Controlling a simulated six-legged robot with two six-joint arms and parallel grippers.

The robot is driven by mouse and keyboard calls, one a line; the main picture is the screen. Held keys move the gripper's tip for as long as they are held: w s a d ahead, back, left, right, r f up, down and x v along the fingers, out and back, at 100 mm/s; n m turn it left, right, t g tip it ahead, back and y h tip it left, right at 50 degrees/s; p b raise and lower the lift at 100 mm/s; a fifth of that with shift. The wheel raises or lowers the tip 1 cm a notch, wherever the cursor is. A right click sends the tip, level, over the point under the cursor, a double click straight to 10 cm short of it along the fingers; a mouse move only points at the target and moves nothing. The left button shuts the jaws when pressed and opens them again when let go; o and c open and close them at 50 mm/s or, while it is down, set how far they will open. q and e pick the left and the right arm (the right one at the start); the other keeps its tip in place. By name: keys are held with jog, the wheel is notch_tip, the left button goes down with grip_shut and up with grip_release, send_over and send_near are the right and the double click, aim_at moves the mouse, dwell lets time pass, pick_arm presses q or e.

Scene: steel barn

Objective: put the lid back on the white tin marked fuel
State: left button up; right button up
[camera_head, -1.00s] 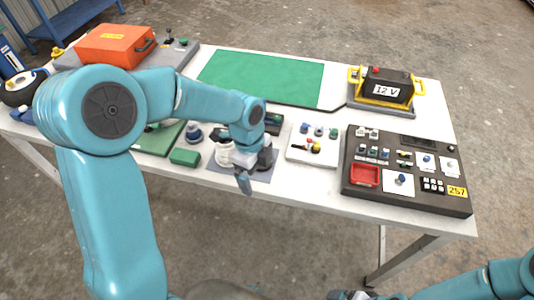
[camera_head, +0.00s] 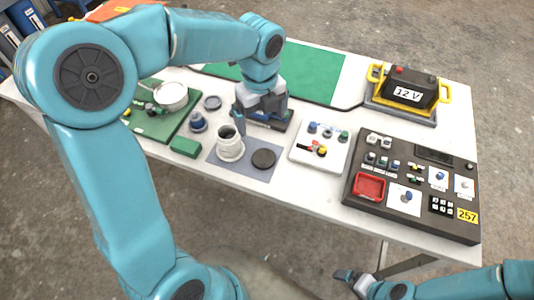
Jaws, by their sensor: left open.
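The white tin (camera_head: 229,150) stands upright and open-topped on a grey mat (camera_head: 252,172); no marking on it can be read. A dark round lid (camera_head: 264,159) lies flat on the mat, just right of the tin. My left gripper (camera_head: 256,120) is open and empty, pointing down behind the tin and lid, over the back of the mat. It partly hides a dark tray there. My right gripper (camera_head: 352,280) is low at the front, off the table; its jaws are too unclear to judge.
A green block (camera_head: 185,147) and a blue-grey knob (camera_head: 198,122) stand to the left. A white board (camera_head: 321,148) and dark control panel (camera_head: 415,190) lie right. A battery (camera_head: 409,88) sits at the back right.

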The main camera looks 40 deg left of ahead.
pick_arm(q)
send_over(264, 158)
jog(key=f, duration=1.1)
jog(key=shift+s+a+f, duration=0.1)
jog(key=shift+s+a, duration=0.1)
jog(key=f, duration=0.5)
jog(key=shift+w+d+f, duration=0.1)
jog(key=shift+w+d, duration=0.05)
jog(key=shift+w, duration=0.05)
jog(key=c, duration=1.1)
